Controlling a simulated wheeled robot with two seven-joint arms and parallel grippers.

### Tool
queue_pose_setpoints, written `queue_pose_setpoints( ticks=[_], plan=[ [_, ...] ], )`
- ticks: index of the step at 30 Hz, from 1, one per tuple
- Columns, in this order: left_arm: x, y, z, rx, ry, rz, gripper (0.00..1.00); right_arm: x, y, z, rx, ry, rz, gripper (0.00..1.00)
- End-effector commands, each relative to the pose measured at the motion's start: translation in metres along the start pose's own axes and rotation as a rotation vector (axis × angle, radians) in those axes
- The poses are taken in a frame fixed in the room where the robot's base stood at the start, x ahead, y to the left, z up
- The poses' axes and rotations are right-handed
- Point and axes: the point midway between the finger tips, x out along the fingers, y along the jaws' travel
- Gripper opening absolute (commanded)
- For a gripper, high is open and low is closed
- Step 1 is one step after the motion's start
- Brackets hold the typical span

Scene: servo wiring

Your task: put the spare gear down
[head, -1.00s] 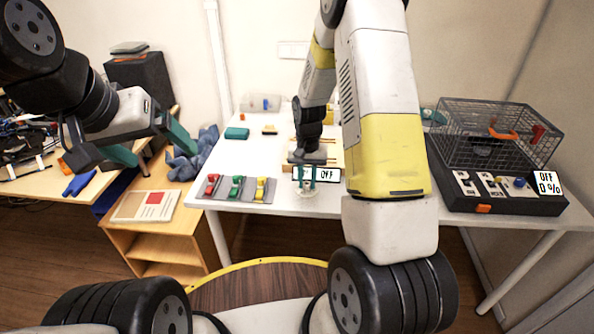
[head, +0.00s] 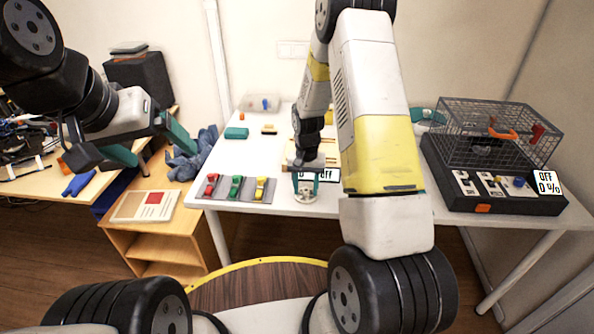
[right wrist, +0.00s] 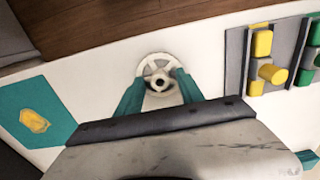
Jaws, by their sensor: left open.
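The spare gear is a white spoked ring (right wrist: 160,75) at the tips of my right gripper (right wrist: 160,86) in the right wrist view. The teal fingers lie against its two sides, and the gripper looks shut on it. In the head view the gear (head: 304,196) shows small and pale under my right gripper (head: 305,183), low over the front of the white table (head: 285,205). I cannot tell whether the gear touches the tabletop. My left gripper (head: 150,150) is open and empty at the left, away from the gear.
Grey holders with red, green and yellow pieces (head: 236,188) lie left of the gear. A teal pad with a yellow piece (right wrist: 35,122) shows in the right wrist view. A wire cage on a black base (head: 492,140) stands at the right. My right arm hides part of the table.

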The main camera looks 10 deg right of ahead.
Motion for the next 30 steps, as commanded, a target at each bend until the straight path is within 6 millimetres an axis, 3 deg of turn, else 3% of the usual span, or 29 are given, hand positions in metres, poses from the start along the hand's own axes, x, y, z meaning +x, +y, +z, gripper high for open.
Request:
queue_pose_setpoints(
  ticks=[6,10,21,30],
  plan=[
    [0.000,0.000,0.000,0.000,0.000,0.000,0.88,-0.002,0.000,0.000,0.000,0.001,0.000,0.45],
    [0.000,0.000,0.000,0.000,0.000,0.000,0.88,-0.014,0.000,-0.001,0.000,0.004,-0.001,0.45],
    [0.000,0.000,0.000,0.000,0.000,0.000,0.88,-0.091,0.000,-0.001,-0.001,0.005,-0.001,0.45],
    [0.000,0.000,0.000,0.000,0.000,0.000,0.88,-0.126,0.000,0.001,-0.002,0.006,-0.004,0.45]
  ],
)
